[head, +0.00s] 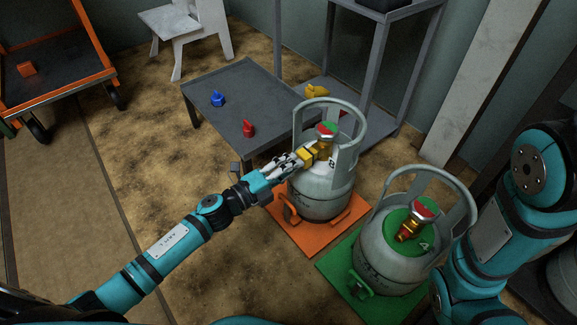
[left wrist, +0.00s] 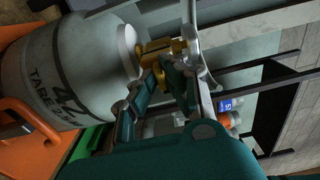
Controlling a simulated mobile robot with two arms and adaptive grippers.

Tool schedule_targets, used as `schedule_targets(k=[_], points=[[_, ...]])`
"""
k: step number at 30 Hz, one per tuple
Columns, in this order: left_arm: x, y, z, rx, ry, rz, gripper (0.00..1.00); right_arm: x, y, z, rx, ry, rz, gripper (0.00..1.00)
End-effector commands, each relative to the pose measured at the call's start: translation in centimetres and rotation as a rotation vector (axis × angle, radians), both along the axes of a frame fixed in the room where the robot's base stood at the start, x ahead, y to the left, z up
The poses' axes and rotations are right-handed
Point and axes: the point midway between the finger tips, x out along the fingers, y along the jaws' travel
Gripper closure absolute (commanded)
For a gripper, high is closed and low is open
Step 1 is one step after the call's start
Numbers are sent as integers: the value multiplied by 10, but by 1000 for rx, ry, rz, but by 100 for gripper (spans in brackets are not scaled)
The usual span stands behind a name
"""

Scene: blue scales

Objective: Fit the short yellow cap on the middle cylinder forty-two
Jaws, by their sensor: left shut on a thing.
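A grey gas cylinder (head: 318,194) stands upright on the orange scale at the centre. In the left wrist view this cylinder (left wrist: 85,75) lies sideways, with a number that looks like 42 or 47 above "TARE". My left gripper (head: 300,158) is shut on the short yellow cap (head: 309,155), beside the brass valve (head: 326,148) inside the collar. The cap (left wrist: 160,46) also shows between the fingers in the left wrist view (left wrist: 158,66). It is at the valve's side; I cannot tell whether it is seated. My right arm shows at the right, its gripper out of view.
A second cylinder (head: 388,255) stands on the green scale (head: 338,282) to the right. A dark table (head: 235,85) holds a blue cap (head: 217,99) and a red cap (head: 249,130). Another yellow piece (head: 316,90) lies behind the collar. The orange scale (head: 310,240) juts out in front.

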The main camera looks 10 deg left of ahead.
Motion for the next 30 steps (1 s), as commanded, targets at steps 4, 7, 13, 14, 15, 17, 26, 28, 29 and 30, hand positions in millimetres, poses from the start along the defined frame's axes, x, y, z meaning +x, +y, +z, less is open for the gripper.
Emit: schedule_targets(k=[4, 7, 13, 14, 15, 17, 26, 28, 29, 30], points=[[3, -3, 0, 0, 0, 0, 100, 1, 0, 0, 0, 3, 0, 17], [5, -4, 0, -1, 1, 0, 100, 2, 0, -1, 0, 6, 0, 17], [9, -7, 0, -1, -1, 0, 100, 2, 0, -1, 1, 8, 1, 17], [10, -8, 0, -1, -1, 0, 100, 2, 0, -1, 1, 8, 1, 17], [10, -8, 0, -1, -1, 0, 100, 2, 0, -1, 1, 8, 1, 17], [12, -9, 0, -1, 0, 0, 100, 2, 0, -1, 1, 7, 1, 17], [14, -11, 0, 0, 0, 0, 71, 2, 0, 0, 0, 5, 1, 17], [14, -11, 0, 0, 0, 0, 64, 2, 0, 0, 0, 5, 1, 17], [14, -11, 0, 0, 0, 0, 64, 2, 0, 0, 0, 5, 1, 17], [14, -11, 0, 0, 0, 0, 64, 2, 0, 0, 1, 5, 0, 17]])
